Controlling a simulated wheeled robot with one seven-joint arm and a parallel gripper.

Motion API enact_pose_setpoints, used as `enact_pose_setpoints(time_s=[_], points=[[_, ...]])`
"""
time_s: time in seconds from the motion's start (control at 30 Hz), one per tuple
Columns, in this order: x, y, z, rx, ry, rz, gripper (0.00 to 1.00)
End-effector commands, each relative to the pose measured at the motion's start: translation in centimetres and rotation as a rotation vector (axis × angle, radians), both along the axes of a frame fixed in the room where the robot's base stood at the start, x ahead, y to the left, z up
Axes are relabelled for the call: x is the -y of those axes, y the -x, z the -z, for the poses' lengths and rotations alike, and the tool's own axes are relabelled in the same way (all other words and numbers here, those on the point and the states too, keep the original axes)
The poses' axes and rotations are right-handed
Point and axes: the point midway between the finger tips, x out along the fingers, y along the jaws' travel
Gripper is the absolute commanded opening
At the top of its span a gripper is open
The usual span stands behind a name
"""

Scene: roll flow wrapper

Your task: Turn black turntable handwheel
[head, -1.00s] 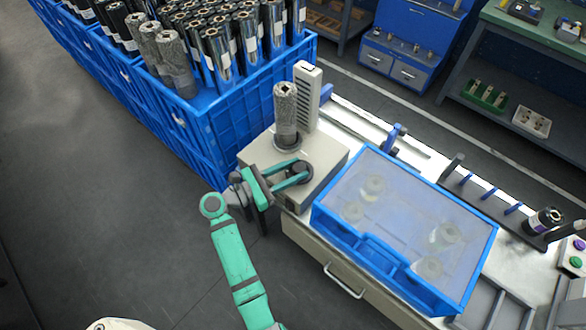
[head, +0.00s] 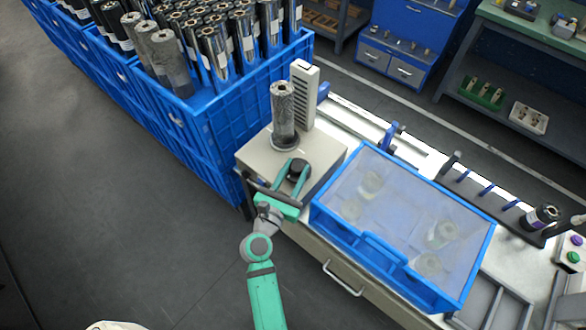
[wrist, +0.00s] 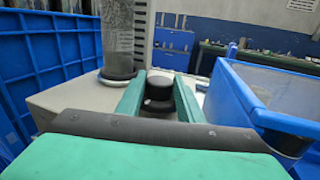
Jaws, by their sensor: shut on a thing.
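The black turntable handwheel (head: 299,170) stands on the front right of the beige turntable box (head: 258,160). In the wrist view the handwheel (wrist: 159,90) shows between the two green fingers of my gripper (wrist: 160,95). My gripper (head: 294,172) is shut on the handwheel, coming from the front. A grey patterned roll (head: 283,115) stands upright on the turntable behind it, and its lower part also shows in the wrist view (wrist: 118,40).
A blue-framed bin with a clear lid (head: 345,235) sits close on the right. A blue crate of rolls (head: 215,125) stands close on the left. A white slotted post (head: 303,95) rises behind the roll. Open floor lies front left.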

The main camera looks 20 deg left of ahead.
Motion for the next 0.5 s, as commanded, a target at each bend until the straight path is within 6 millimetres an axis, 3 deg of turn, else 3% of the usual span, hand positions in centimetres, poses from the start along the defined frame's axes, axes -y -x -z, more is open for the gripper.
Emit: enact_pose_setpoints(time_s=[0.5], points=[[0.10,0.10,-0.15,0.003,0.002,-0.127,0.11]])
